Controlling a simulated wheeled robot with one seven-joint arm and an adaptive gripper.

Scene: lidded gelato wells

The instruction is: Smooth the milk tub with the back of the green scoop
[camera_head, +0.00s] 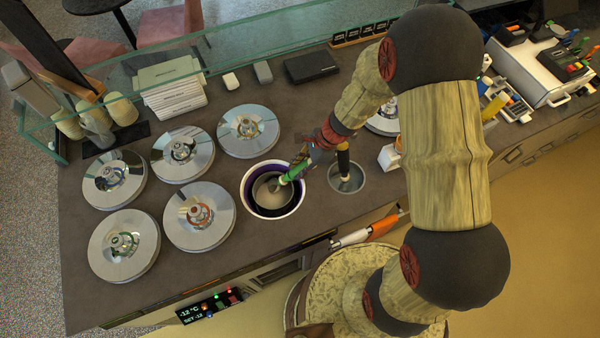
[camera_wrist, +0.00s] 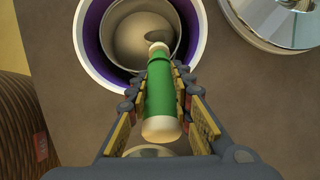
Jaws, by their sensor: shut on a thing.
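A green-handled scoop (camera_head: 293,171) is held in my gripper (camera_head: 308,155), tilted with its head down in an open tub (camera_head: 245,190). The tub has a white rim and a purple inside. In the wrist view the green handle (camera_wrist: 160,95) lies between the two fingers of my gripper (camera_wrist: 162,85), which are shut on it. The tub (camera_wrist: 88,50) also shows there, with a round greyish-beige surface inside it. The scoop's head is partly hidden, and I cannot tell whether it touches that surface. No label on the tub is readable.
Several wells with shiny round lids (camera_head: 182,153) stand left of the tub. Right of it is a small round well (camera_head: 347,178) with a dark-handled tool. A glass screen (camera_head: 240,52) runs along the back. A white box (camera_head: 389,158) stands at the right.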

